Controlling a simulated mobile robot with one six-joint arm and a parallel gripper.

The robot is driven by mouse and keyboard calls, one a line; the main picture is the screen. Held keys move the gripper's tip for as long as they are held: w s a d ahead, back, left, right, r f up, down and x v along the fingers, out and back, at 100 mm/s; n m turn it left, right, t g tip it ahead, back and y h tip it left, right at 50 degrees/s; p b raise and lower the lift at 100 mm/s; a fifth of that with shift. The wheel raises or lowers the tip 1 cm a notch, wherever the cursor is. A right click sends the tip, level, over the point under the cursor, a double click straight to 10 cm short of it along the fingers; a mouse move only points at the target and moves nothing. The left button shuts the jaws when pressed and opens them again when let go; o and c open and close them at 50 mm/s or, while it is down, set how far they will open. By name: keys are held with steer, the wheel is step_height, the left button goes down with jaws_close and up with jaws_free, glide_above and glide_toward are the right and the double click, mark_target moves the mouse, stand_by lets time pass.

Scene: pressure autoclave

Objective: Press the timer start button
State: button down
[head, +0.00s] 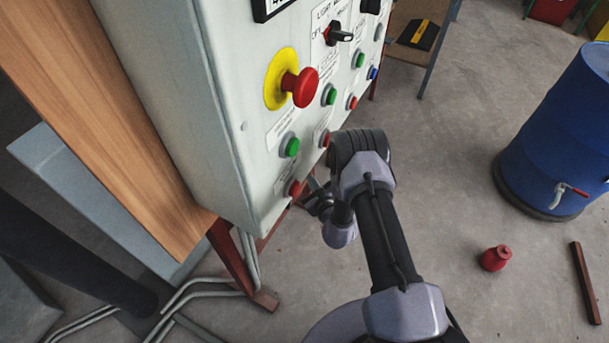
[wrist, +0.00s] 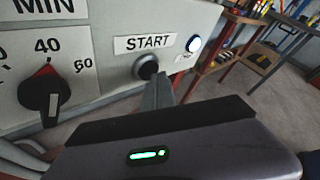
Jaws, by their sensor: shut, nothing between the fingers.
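The timer start button (wrist: 146,66) is a dark round button under the START label (wrist: 145,42) in the wrist view. My gripper (wrist: 157,80) is shut and empty, with its grey fingertips at the lower right edge of the button. The tips overlap the button in the picture; I cannot tell whether they touch it or press it. In the head view my gripper (head: 318,201) is low beside the control panel (head: 180,90), partly hidden by my arm, and the start button cannot be made out there.
A timer dial (wrist: 44,92) with a red-tipped black knob sits left of the button. A lit white round lamp or button (wrist: 193,44) is to the right. The panel also carries a red emergency stop (head: 303,87). A blue barrel (head: 560,130) stands on the floor at right.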

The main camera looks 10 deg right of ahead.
steer(key=shift+s+d, duration=0.4)
steer(key=shift+d, duration=0.1)
steer(key=shift+d, duration=0.1)
steer(key=s+d, duration=0.1)
steer(key=d, duration=0.1)
steer(key=s+d, duration=0.2)
steer(key=shift+p, duration=0.4)
stand_by(0.4)
